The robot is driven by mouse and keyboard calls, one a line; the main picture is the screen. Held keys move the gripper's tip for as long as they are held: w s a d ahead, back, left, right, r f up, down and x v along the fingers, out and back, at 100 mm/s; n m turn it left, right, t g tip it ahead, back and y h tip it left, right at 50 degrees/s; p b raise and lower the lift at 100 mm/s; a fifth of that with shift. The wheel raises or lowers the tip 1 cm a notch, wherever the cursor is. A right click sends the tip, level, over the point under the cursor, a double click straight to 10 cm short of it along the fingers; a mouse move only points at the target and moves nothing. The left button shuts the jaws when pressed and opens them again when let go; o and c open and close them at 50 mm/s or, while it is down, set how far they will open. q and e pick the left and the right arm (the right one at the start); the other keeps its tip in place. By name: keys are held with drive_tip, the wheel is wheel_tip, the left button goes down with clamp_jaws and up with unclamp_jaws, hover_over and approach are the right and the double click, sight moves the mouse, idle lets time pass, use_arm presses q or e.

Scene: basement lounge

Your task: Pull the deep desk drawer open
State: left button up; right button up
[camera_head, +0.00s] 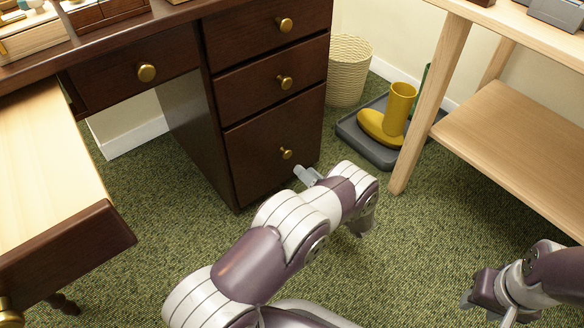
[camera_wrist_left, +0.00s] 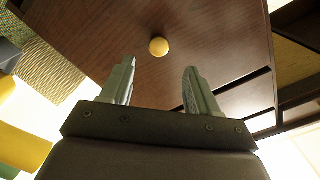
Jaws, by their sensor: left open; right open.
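The deep desk drawer (camera_head: 262,152) is the lowest and tallest front in the dark wood pedestal, and it looks shut. Its round brass knob (camera_head: 286,153) is in the upper middle of the front. My left gripper (camera_head: 307,174) is just below and right of the knob in the head view, partly hidden by its own wrist. In the left wrist view the drawer front (camera_wrist_left: 205,55) fills the upper middle, and the knob (camera_wrist_left: 158,46) lies beyond the open, empty fingers (camera_wrist_left: 158,85), apart from them. My right gripper (camera_head: 488,308) is at the lower right, away from the desk.
Two smaller drawers (camera_head: 262,83) sit above the deep one. A drawer (camera_head: 60,255) at the left stands pulled out. A wicker basket (camera_head: 348,70), a grey tray (camera_head: 365,147) with yellow boots (camera_head: 390,118), and a light wood shelf unit (camera_head: 520,118) stand to the right. Green carpet is clear in front.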

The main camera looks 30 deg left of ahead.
sight(288, 156)
use_arm(q)
drive_tip(key=b+x, duration=0.3)
drive_tip(key=x, duration=0.4)
drive_tip(key=shift+d+f, duration=0.1)
drive_tip(key=shift+f, duration=0.1)
drive_tip(key=shift+w+a+r, duration=0.1)
drive_tip(key=shift+a+r, duration=0.05)
drive_tip(key=shift+a, duration=0.2)
clamp_jaws()
drive_tip(key=shift+d+r, duration=0.1)
drive_tip(key=shift+d, duration=0.05)
